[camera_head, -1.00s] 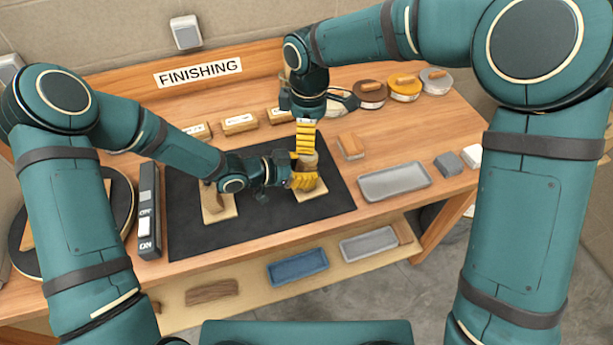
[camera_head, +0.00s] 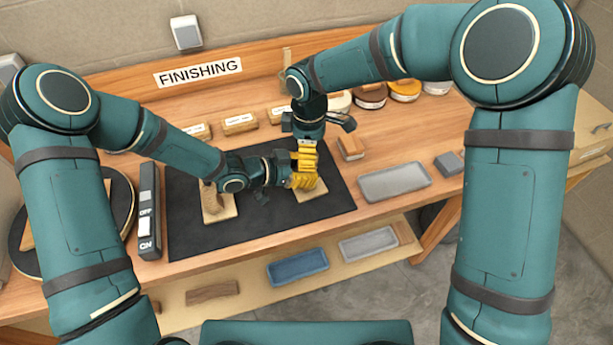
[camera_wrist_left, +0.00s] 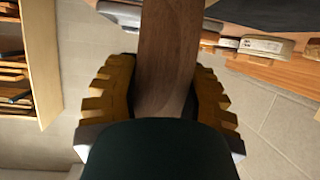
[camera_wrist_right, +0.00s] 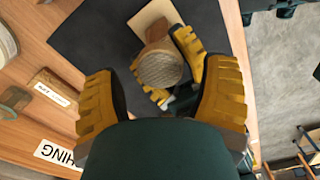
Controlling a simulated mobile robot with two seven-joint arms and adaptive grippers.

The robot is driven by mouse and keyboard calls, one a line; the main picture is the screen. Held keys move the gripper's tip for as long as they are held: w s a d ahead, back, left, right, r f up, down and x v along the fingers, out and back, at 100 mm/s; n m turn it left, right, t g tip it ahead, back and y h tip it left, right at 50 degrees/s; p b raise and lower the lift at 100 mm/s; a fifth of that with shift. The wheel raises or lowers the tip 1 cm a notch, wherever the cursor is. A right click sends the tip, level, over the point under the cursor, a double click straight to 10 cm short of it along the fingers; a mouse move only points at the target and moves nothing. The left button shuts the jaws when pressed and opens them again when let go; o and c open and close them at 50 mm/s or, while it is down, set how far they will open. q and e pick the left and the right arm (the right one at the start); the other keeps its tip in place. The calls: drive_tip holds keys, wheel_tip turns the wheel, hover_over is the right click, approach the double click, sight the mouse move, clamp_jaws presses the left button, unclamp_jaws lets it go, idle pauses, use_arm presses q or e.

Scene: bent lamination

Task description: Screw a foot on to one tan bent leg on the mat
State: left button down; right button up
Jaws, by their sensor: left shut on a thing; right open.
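My left gripper (camera_head: 303,181) is shut on a brown wooden bent leg (camera_wrist_left: 165,55) standing over a tan block (camera_head: 315,193) on the dark mat (camera_head: 260,232). In the right wrist view the leg's end appears as a ribbed round face (camera_wrist_right: 160,70), with the left fingers beside it. I cannot tell whether that face is the leg or a foot on it. My right gripper (camera_head: 305,158) is open and close above the left one; its fingers (camera_wrist_right: 165,100) are apart, with nothing between their pads. A second leg (camera_head: 209,195) stands on another tan block (camera_head: 222,214) to the left.
A switch box (camera_head: 149,210) lies left of the mat. A grey tray (camera_head: 395,182) and a small block (camera_head: 351,147) lie to its right. Labelled wooden blocks (camera_head: 240,124) and round tins (camera_head: 404,90) line the back. The mat's front strip is clear.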

drive_tip(key=shift+f, duration=0.8)
drive_tip(key=c, duration=1.3)
drive_tip(key=shift+m, duration=1.7)
clamp_jaws()
drive_tip(key=o, duration=1.3)
unclamp_jaws()
drive_tip(key=shift+c, duration=0.2)
